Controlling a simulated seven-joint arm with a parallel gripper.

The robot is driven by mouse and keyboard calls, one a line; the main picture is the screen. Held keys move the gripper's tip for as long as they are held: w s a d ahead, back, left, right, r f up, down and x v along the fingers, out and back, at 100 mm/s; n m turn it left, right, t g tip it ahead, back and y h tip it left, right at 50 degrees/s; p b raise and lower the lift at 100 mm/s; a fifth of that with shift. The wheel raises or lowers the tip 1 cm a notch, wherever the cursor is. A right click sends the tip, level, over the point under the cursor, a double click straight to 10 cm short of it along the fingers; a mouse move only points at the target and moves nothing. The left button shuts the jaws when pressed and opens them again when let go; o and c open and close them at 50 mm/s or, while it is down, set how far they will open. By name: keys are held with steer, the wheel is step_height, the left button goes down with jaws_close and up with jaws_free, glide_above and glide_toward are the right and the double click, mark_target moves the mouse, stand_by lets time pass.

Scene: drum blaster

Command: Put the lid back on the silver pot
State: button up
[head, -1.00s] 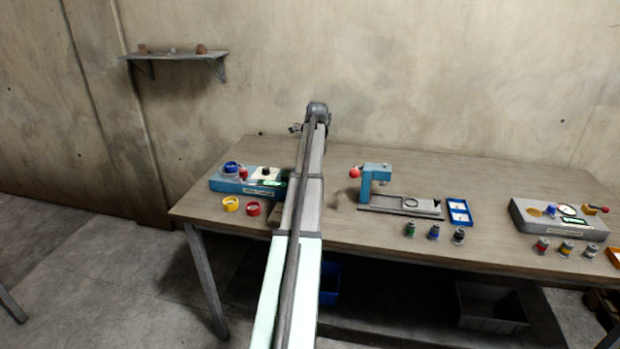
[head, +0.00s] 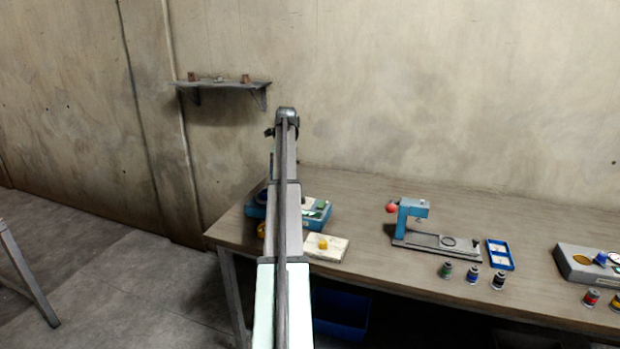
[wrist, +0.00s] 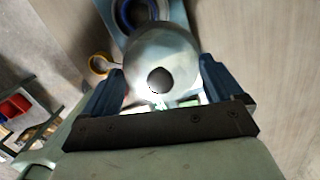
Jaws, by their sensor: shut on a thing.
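In the wrist view a round silver lid (wrist: 150,52) with a dark knob (wrist: 160,80) sits between the two blue fingers of my gripper (wrist: 162,72). The fingers are shut on it. It is over a teal box (wrist: 178,12), and I cannot tell whether it touches anything below. I cannot make out the silver pot for certain. In the head view my arm hides the gripper and part of the teal box (head: 318,219) at the table's left end.
A pale block with a yellow knob (head: 325,246) lies at the table's (head: 370,200) front left. A yellow ring (wrist: 98,64) is left of the lid. A teal press (head: 408,215), a blue tray (head: 500,255) and several small jars (head: 472,275) stand to the right.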

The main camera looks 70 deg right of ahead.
steer(key=w+a, duration=0.1)
steer(key=w, duration=0.6)
steer(key=shift+s+f, duration=0.15)
steer(key=shift+f, duration=1.25)
steer(key=shift+s+f, duration=0.1)
steer(key=shift+f, duration=1.25)
steer(key=shift+f, duration=0.15)
stand_by(0.3)
steer(key=o, duration=0.8)
steer(key=shift+c, duration=0.2)
step_height(320, 180, up, 7)
stand_by(0.9)
